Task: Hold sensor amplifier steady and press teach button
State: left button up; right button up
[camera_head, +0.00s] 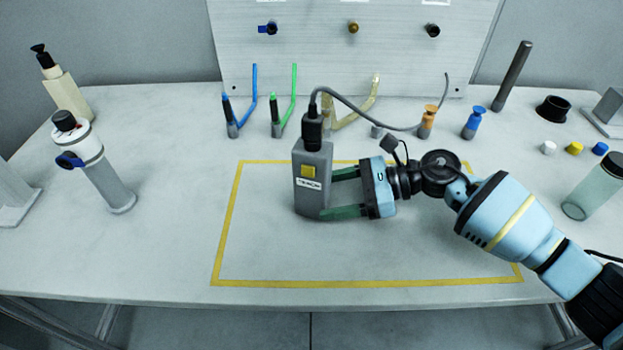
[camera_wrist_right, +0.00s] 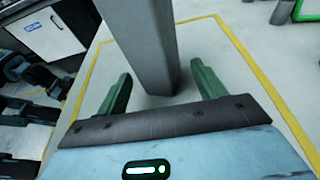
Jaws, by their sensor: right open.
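The sensor amplifier (camera_head: 312,195) is an upright grey box inside the yellow outline on the table. Its front carries a yellow teach button (camera_head: 308,171) with a white label below it. A black plug and cable leave its top. My right gripper (camera_head: 333,192) reaches it from the right, green fingers open. In the right wrist view, the grey body (camera_wrist_right: 150,45) stands between and slightly beyond the open fingers (camera_wrist_right: 160,72), with gaps visible on both sides. The button is not visible there. My left gripper does not show in the head view.
Behind stand coloured hooked tubes (camera_head: 292,95), small orange (camera_head: 428,118) and blue (camera_head: 473,122) fittings, and a grey panel (camera_head: 320,60). The cable (camera_head: 370,115) arches behind the gripper.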

jog(key=x, duration=0.2)
jog(key=shift+a+f+b, duration=0.2)
jog(key=shift+a+b, duration=0.05)
jog(key=shift+b, duration=0.05)
jog(key=shift+a, duration=0.3)
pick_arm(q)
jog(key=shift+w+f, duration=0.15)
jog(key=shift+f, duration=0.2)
pick_arm(e)
jog(key=c, duration=0.9)
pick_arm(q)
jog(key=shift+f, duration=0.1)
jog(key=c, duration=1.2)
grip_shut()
